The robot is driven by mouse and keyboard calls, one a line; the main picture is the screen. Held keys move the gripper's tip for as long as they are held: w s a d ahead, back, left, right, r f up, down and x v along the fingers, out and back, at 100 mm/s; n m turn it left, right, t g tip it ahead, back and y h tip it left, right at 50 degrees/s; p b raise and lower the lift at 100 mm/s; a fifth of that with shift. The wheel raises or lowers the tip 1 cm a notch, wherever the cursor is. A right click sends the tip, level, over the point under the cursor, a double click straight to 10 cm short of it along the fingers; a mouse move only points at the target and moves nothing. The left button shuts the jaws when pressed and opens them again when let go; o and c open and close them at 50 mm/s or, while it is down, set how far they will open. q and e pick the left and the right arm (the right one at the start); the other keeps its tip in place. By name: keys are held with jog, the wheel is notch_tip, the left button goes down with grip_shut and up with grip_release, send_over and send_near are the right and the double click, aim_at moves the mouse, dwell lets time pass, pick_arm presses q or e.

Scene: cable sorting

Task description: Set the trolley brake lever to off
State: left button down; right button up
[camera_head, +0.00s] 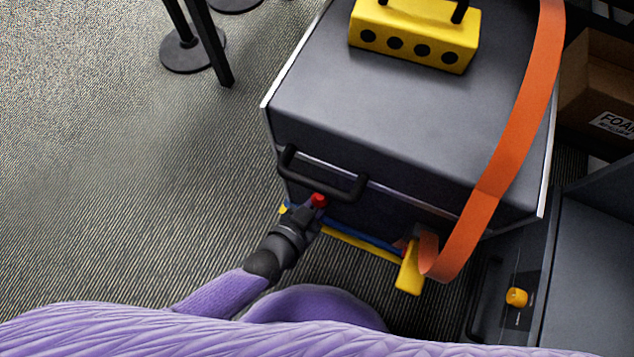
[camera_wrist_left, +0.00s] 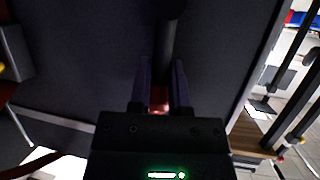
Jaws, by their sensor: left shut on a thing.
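A large dark grey case (camera_head: 400,120) stands on a trolley whose blue and yellow frame (camera_head: 360,240) shows along its near side. A small red knob (camera_head: 318,200), which looks like the brake lever's end, sits below the case's black handle (camera_head: 325,183). My left gripper (camera_head: 312,208) is at this knob. In the left wrist view its two fingers (camera_wrist_left: 160,90) are shut around a red piece (camera_wrist_left: 159,99), mostly hidden between them. The lever's shaft and any on or off marking cannot be made out. My right gripper is not in view.
A yellow block with dark holes (camera_head: 412,42) rests on the case. An orange strap (camera_head: 515,130) hangs over its right side to a yellow piece (camera_head: 409,272). A cardboard box (camera_head: 597,88) stands at right. Black post bases (camera_head: 190,50) stand at upper left; the left floor is clear.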

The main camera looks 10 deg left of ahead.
pick_arm(q)
jog(key=shift+a, duration=0.1)
dwell(0.7)
jog(key=shift+w+a+f+n+h, duration=0.2)
jog(key=shift+a+n+h, duration=0.35)
jog(key=shift+n, duration=0.25)
jog(key=shift+w+a+f+n+h, duration=0.1)
jog(key=shift+a+f+n+h, duration=0.1)
jog(key=shift+a+n+h, duration=0.4)
jog(key=shift+w+a+f+n+h, duration=0.2)
jog(key=shift+a+n+h, duration=0.15)
jog(key=shift+n+h, duration=0.5)
jog(key=c, duration=0.6)
grip_release()
jog(key=shift+n, duration=0.25)
